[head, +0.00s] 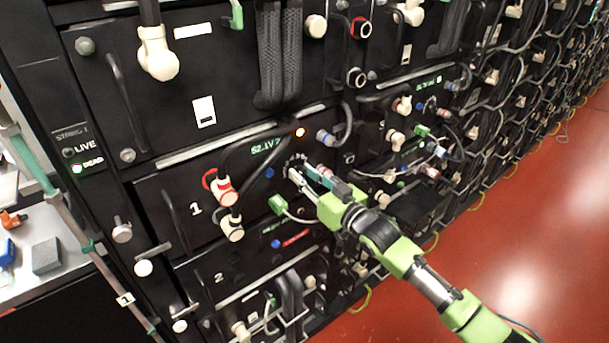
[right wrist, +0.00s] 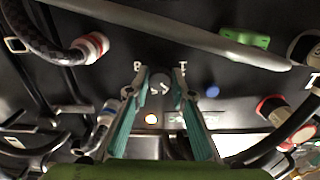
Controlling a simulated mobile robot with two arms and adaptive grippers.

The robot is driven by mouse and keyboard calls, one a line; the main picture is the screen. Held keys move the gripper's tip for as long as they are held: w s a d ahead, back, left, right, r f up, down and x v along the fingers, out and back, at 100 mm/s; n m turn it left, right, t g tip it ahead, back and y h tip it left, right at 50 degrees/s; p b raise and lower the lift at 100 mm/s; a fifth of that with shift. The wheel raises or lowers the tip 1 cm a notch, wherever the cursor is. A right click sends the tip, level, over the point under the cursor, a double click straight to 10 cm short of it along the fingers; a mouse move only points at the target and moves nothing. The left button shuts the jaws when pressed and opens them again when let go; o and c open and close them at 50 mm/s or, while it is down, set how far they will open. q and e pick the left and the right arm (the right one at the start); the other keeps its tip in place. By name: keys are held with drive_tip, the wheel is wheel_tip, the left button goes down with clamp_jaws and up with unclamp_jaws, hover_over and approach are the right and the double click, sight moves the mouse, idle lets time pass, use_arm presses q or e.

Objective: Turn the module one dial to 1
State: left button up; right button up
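Module one (head: 152,206) is the black drawer marked "1" at the left of the rack. Its small grey dial shows in the right wrist view (right wrist: 160,82), with pale letters around it. In the head view the dial is mostly hidden by my right gripper (head: 297,172). In the right wrist view my right gripper (right wrist: 161,76) has its two teal-lined fingers apart, one on each side of the dial. I cannot tell whether they touch it. The dial's pointer and setting are too small to read. My left gripper is not in view.
An orange lamp (head: 300,132) is lit above the dial. A green display (head: 265,146) sits left of it. Red floor (head: 540,215) is open at right.

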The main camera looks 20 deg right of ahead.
drive_tip(key=shift+n, duration=0.3)
clamp_jaws()
drive_tip(key=n, duration=0.5)
drive_tip(key=shift+n, duration=0.3)
drive_tip(key=n, duration=0.5)
drive_tip(key=shift+n, duration=0.3)
drive_tip(key=o, duration=1.1)
unclamp_jaws()
drive_tip(key=shift+s+d, duration=0.1)
drive_tip(key=shift+s, duration=0.05)
drive_tip(key=v, duration=1.1)
drive_tip(key=shift+s+d+r, duration=0.1)
drive_tip(key=shift+s, duration=0.25)
